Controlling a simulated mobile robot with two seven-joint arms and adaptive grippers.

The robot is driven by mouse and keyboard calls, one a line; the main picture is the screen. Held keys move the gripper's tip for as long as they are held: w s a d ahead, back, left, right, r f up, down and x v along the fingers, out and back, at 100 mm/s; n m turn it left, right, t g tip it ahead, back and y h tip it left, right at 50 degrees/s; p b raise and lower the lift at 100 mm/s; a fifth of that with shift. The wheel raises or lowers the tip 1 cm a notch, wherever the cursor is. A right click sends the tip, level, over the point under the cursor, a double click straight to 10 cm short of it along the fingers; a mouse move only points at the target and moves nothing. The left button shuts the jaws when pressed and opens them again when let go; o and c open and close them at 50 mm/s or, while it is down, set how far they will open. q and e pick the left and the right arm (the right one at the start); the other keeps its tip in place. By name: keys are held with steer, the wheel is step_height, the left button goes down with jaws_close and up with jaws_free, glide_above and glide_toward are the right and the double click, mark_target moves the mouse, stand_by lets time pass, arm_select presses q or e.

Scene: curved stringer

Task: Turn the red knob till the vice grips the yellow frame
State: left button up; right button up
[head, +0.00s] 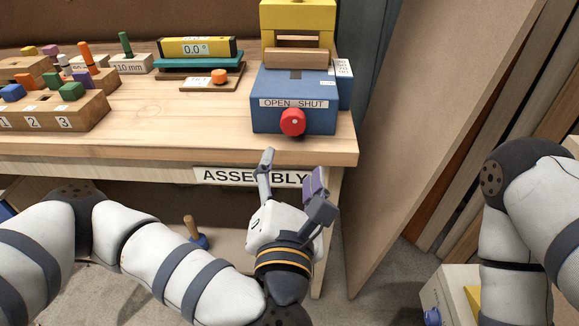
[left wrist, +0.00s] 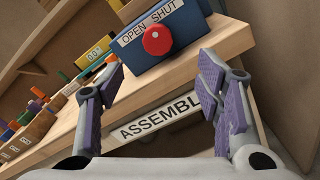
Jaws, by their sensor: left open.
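The red knob (head: 292,122) is on the front face of the blue vice (head: 278,88), under a label reading OPEN SHUT. The yellow frame (head: 300,14) stands upright at the top of the vice, behind a wooden block (head: 298,58); its upper edge is cut off. Whether the vice touches the frame, I cannot tell. My left gripper (head: 291,170) is open and empty, below and in front of the knob, apart from it. In the left wrist view the knob (left wrist: 157,40) shows ahead, above and between the open fingers. My right gripper is out of view.
The wooden bench (head: 180,145) has an ASSEMBLY label (head: 254,176) on its front edge, close behind my left gripper. Peg blocks (head: 55,112) and a yellow level (head: 197,47) stand left of the vice. A tall panel (head: 440,100) stands to the right.

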arm_select(q)
steer(key=s+d+m+g+h, duration=0.1)
steer(key=s+d+m+h, duration=0.1)
steer(key=d+m+h, duration=0.5)
steer(key=m+t+y+b, duration=0.1)
steer(key=m+y, duration=0.6)
steer(key=m, duration=1.2)
glide_toward(293, 128)
steer(key=w+b, duration=0.1)
steer(key=w, duration=0.9)
steer(key=shift+w, duration=0.2)
steer(key=c, duration=1.2)
steer(key=shift+o, duration=0.2)
steer(key=shift+s+r, duration=0.1)
steer(key=shift+r, duration=0.2)
steer(key=shift+f+m+p, duration=0.1)
steer(key=shift+m+p, duration=0.2)
steer(key=shift+p, duration=0.1)
steer(key=shift+f, duration=0.2)
steer(key=o, duration=1.2)
steer(key=shift+c, duration=0.2)
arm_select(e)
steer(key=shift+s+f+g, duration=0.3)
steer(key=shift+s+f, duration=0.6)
